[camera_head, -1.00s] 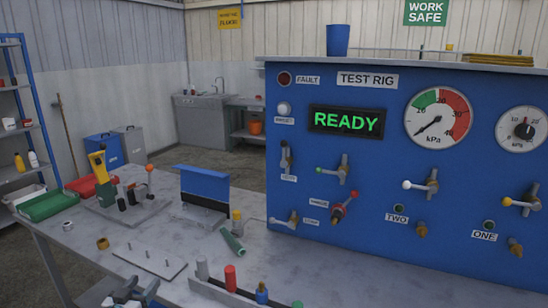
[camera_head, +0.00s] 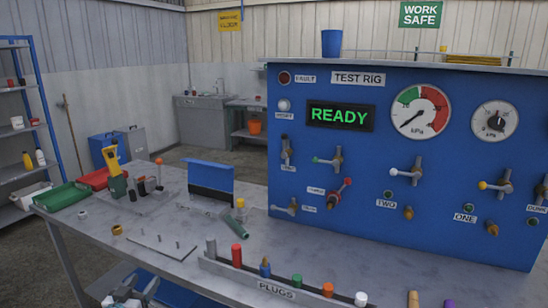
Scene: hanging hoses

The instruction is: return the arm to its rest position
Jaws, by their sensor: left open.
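My left gripper (camera_head: 128,290) shows at the bottom left edge of the head view, low in front of the workbench (camera_head: 185,262). It is open, and I see nothing between its fingers. Most of the arm behind it is below the picture. My right gripper is not in view.
The blue test rig (camera_head: 300,232) stands at the right, its display (camera_head: 340,117) reading READY. A rack labelled PLUGS (camera_head: 277,290) holds several coloured plugs along the bench's front. A peg plate (camera_head: 160,248) and green tray (camera_head: 62,196) are at the left.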

